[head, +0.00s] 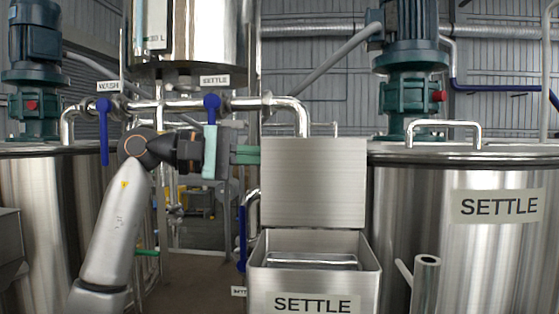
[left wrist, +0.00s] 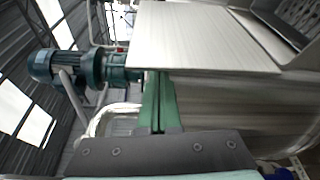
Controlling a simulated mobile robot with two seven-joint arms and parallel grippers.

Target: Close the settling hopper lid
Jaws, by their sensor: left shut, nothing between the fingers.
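The settling hopper (head: 371,287) is a steel box marked SETTLE at the bottom centre of the head view. Its lid (head: 314,183) is a flat steel panel standing upright at the back of the box, so the box is open. The lid also shows as a pale panel at the top of the left wrist view (left wrist: 200,38). My left gripper (head: 250,154) has green fingers, shut and empty, pointing right at the lid's upper left edge. In the left wrist view the fingers (left wrist: 160,100) end at the panel's edge; I cannot tell whether they touch it. My right gripper is out of view.
A large steel tank (head: 470,255) marked SETTLE stands close on the right, and another tank (head: 45,200) on the left. A pipe with blue valve handles (head: 211,108) runs behind my left arm. Open floor (head: 200,280) shows left of the hopper.

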